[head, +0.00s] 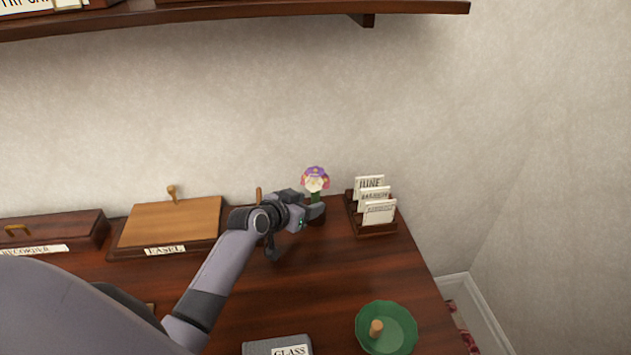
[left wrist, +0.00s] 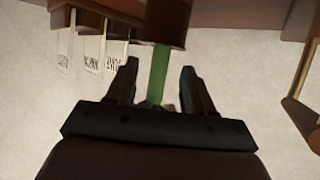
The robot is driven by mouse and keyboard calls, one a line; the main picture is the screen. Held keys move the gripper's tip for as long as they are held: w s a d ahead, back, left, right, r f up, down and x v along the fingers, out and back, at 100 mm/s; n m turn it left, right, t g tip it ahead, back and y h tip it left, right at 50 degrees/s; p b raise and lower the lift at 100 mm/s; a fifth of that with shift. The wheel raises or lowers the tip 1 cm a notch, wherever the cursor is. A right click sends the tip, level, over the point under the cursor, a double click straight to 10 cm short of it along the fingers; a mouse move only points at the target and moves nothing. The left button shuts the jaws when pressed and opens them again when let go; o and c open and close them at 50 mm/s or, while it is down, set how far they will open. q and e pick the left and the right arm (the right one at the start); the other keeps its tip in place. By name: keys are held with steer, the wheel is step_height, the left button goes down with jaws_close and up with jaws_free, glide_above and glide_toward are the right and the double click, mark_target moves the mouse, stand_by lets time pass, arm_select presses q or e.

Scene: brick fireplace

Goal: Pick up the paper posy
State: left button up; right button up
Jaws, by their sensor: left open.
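The paper posy (head: 315,179) has purple, pink and white paper blooms on a green stem. It stands upright in a small dark brown holder (head: 318,218) near the back of the desk. My left gripper (head: 314,209) is at the posy, just below the blooms, with its jaws open. In the left wrist view, the green stem (left wrist: 159,72) runs between the two open fingers (left wrist: 160,82), with a gap on each side. The brown holder (left wrist: 166,22) shows at the top there. The blooms are hidden in that view. My right gripper is not in view.
A card rack (head: 356,222) with several labelled cards stands close right of the posy. A wooden easel board (head: 172,222) lies to the left. A green dish (head: 404,318) sits front right. A shelf (head: 250,12) hangs above. The desk's right middle is clear.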

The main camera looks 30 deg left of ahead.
arm_select(q)
steer(key=shift+x, duration=1.25)
jaws_close()
steer(key=shift+r, duration=0.2)
